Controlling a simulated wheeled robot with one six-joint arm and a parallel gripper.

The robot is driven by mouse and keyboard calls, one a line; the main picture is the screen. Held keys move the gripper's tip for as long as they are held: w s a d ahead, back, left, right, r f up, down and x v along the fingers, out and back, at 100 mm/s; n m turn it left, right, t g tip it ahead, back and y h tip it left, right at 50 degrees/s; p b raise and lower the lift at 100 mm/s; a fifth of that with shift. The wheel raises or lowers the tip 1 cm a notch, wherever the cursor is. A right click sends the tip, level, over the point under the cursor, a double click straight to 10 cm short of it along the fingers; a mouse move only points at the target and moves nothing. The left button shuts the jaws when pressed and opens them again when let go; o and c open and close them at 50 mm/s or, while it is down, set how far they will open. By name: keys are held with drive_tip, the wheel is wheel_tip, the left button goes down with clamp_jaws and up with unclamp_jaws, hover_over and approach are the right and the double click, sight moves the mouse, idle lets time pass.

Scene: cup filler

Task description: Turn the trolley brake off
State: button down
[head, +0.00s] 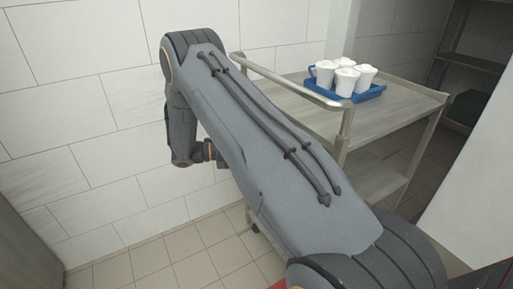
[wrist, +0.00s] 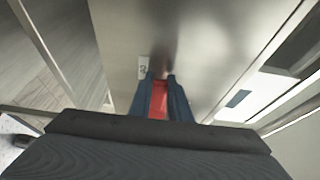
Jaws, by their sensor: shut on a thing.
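The trolley (head: 398,111) is a metal cart with a push rail, standing right of my arm in the head view. In the wrist view, a metal panel (wrist: 225,30) fills the middle, with a small white label (wrist: 143,68) on it. My gripper (wrist: 161,78) is shut on a red piece (wrist: 158,102), which shows between its two dark blue fingers and looks like the brake lever. A blurred brownish shape lies just past the fingertips. The lever's setting cannot be read. In the head view my arm hides the gripper and the brake.
A blue tray (head: 371,94) with several white cups (head: 346,81) stands on the trolley top. A white tiled wall (head: 75,110) is behind and left. Tiled floor (head: 150,262) is clear at lower left. A dark shelf (head: 478,60) stands at the far right.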

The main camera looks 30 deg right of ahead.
idle(0.4)
drive_tip(key=c, duration=1.6)
unclamp_jaws()
drive_tip(key=shift+c, duration=0.2)
drive_tip(key=shift+a, duration=0.15)
drive_tip(key=b+v, duration=0.1)
drive_tip(key=v, duration=0.6)
drive_tip(key=shift+a+b, duration=0.3)
drive_tip(key=shift+a, duration=0.05)
drive_tip(key=shift+w+f, duration=0.1)
drive_tip(key=shift+w, duration=0.05)
